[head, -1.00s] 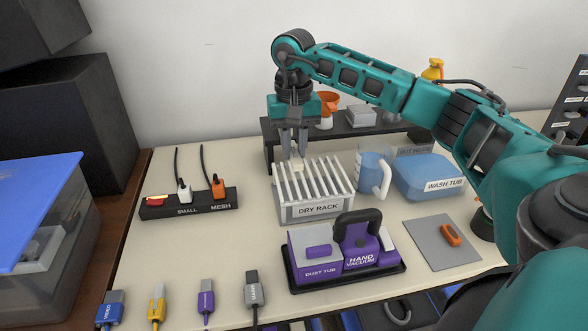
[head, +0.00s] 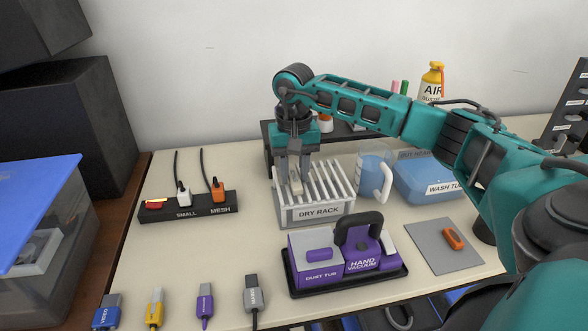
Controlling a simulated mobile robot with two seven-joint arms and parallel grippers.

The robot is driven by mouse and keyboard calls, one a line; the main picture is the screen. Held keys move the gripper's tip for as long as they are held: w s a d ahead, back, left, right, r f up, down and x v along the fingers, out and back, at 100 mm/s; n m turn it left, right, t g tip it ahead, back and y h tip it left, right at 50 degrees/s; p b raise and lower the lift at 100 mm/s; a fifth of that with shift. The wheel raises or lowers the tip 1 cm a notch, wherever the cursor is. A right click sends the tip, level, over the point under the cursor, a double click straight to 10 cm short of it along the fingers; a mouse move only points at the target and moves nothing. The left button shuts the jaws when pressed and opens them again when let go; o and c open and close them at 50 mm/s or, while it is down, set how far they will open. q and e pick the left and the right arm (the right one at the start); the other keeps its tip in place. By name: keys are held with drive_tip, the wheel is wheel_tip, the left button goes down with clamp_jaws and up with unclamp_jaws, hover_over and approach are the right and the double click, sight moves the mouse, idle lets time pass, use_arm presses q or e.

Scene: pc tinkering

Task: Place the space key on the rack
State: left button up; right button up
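The grey dry rack (head: 318,212) with white slats stands in the middle of the table, its label facing me. My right gripper (head: 294,180) points down over the rack's left part, its fingertips at the level of the slats. A small pale piece, which looks like the space key (head: 296,187), shows between the fingertips. The fingers look closed on it. Whether it touches the slats is hard to tell. My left gripper is not in view.
The purple dust tub and hand vacuum (head: 345,258) sit in front of the rack. A jug (head: 372,172) and the blue wash tub (head: 425,180) stand to its right. A power strip (head: 188,206) lies to the left. A dark shelf (head: 345,133) is behind.

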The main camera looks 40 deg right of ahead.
sight(294, 176)
drive_tip(key=shift+o, duration=1)
drive_tip(key=shift+r, duration=0.25)
wheel_tip(294, 176, up, 12)
drive_tip(key=p, duration=0.2)
drive_tip(key=shift+f, duration=0.1)
